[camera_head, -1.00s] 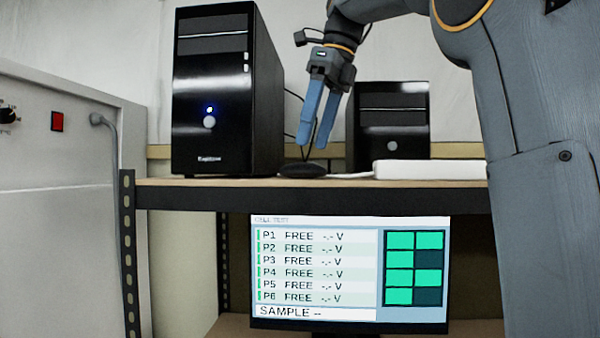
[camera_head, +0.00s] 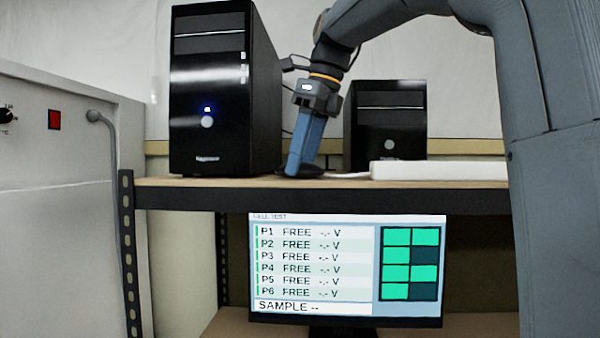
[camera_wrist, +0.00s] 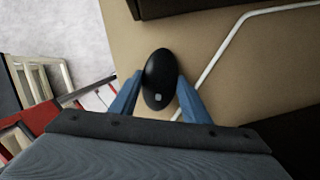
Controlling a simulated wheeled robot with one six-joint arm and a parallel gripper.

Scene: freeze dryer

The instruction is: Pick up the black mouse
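The black mouse (camera_wrist: 158,78) lies on the upper wooden shelf, seen from above in the wrist view. In the head view the mouse (camera_head: 313,170) shows low on the shelf, partly hidden by the blue fingers. My gripper (camera_wrist: 160,80) points down with one finger on each side of the mouse. The fingers are apart and their tips are near the mouse's sides; I cannot tell whether they touch it. In the head view my gripper (camera_head: 296,172) reaches down to shelf level.
A tall black computer tower (camera_head: 222,100) stands close to the left, and a smaller tower (camera_head: 390,125) behind right. A white flat object (camera_head: 440,171) lies on the shelf at right. A white cable (camera_wrist: 225,50) runs beside the mouse. A monitor (camera_head: 345,265) is below the shelf (camera_head: 230,183).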

